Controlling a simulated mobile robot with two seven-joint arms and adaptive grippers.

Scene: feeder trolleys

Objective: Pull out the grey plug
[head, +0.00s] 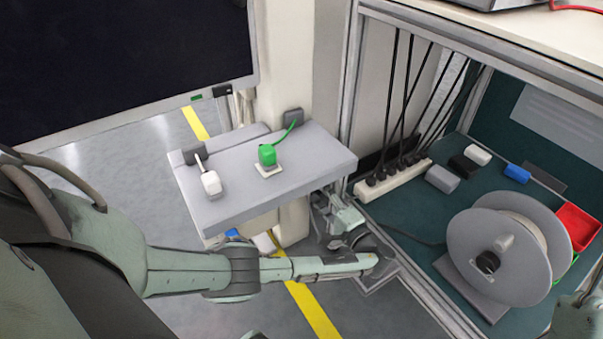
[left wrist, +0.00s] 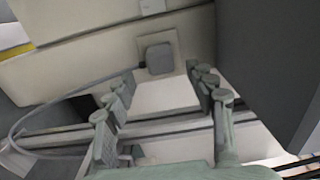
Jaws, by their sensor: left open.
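The grey plug (left wrist: 158,55) is a small grey block on a square plate on a cream wall in the left wrist view. A grey cable (left wrist: 70,100) runs from it to the left and curves down. My left gripper (left wrist: 163,82) is open, with its fingers on either side below the plug. The plug is just beyond the fingertips, and nothing is between them. In the head view my left gripper (head: 338,212) is at the right end of the grey shelf, low down. The grey plug is hidden there.
The grey shelf (head: 300,180) holds a white plug (head: 211,183) and a green plug (head: 267,154). To the right, the trolley (head: 410,225) holds a power strip (head: 392,181), a cable reel (head: 500,255) and a red bin (head: 577,229). Its frame post is close beside my left gripper.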

